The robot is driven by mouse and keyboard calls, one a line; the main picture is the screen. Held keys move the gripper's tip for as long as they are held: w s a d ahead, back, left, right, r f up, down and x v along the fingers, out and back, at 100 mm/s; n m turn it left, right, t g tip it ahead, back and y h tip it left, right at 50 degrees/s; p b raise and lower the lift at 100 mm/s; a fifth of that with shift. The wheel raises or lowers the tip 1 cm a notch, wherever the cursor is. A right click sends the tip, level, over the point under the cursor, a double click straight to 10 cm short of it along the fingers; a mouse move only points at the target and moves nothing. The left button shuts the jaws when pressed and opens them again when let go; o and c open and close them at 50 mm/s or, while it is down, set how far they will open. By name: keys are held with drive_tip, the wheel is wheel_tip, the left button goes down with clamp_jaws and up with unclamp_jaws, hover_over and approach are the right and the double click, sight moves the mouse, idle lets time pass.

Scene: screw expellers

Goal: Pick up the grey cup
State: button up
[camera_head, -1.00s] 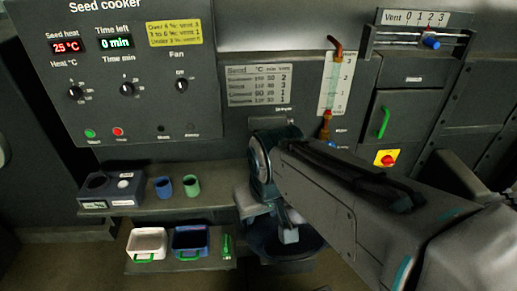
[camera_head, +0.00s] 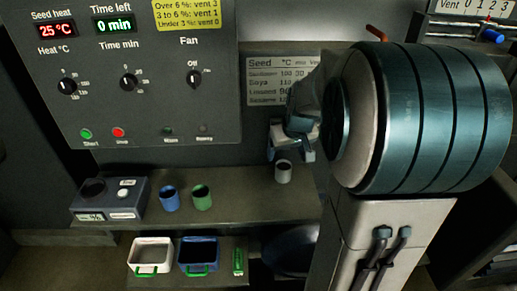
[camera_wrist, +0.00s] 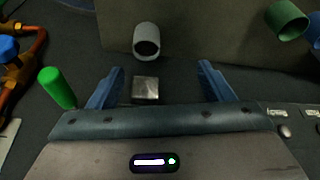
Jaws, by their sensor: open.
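The grey cup (camera_head: 283,172) stands upright at the right part of the shelf in the head view, to the right of the green cup. It also shows in the wrist view (camera_wrist: 146,40), beyond the fingertips and nearly centred between them, slightly left. My gripper (camera_wrist: 160,70) is open and empty, with its two blue fingers apart. In the head view my gripper (camera_head: 291,148) is just above and behind the grey cup, partly hidden by my arm. No contact with the cup shows.
A blue cup (camera_head: 170,198) and a green cup (camera_head: 202,197) stand left on the shelf (camera_head: 240,205), beside a dark meter box (camera_head: 110,199). A white tray (camera_head: 150,254) and a blue tray (camera_head: 197,254) sit lower. A metal block (camera_wrist: 145,90) lies between the fingers in the wrist view.

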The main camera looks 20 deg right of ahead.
drive_tip(key=w+d+f, duration=0.3)
drive_tip(key=d, duration=0.1)
approach(284, 168)
drive_tip(key=shift+s+a+f, duration=0.15)
drive_tip(key=shift+s+f, duration=0.05)
drive_tip(key=shift+f, duration=0.25)
drive_tip(key=shift+s+a+f, duration=0.1)
drive_tip(key=shift+s+f, duration=0.05)
drive_tip(key=shift+f, duration=0.25)
drive_tip(key=shift+a+x, duration=0.15)
drive_tip(key=shift+x, duration=1.3)
drive_tip(key=shift+a+x, duration=0.15)
drive_tip(key=shift+x, duration=1.3)
drive_tip(key=c, duration=1.1)
drive_tip(key=shift+c, duration=0.2)
drive_tip(key=shift+r, duration=0.15)
